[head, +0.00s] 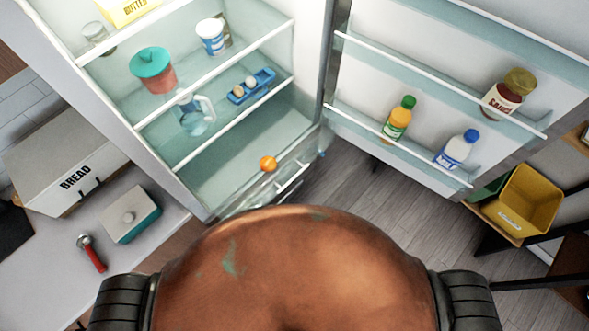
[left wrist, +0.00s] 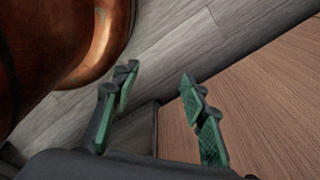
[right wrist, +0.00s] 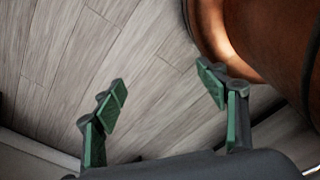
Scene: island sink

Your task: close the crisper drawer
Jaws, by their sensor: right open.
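The crisper drawer (head: 292,184) is at the bottom of the open fridge in the head view. Its pale front with a bar handle shows just above my copper-coloured body, which hides its lower left part. I cannot tell exactly how far out it stands. An orange (head: 268,163) shows at the drawer's front. My left gripper (left wrist: 158,88) is open and empty over the floor in the left wrist view. My right gripper (right wrist: 165,82) is open and empty above the floor planks in the right wrist view. Neither gripper shows in the head view, and neither wrist view shows the drawer.
The fridge door (head: 440,85) stands wide open at the right, with bottles on its shelves. A yellow bin (head: 528,200) stands beyond it. A counter at the left holds a bread box (head: 65,160). Bare floor (head: 370,200) lies between drawer and door.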

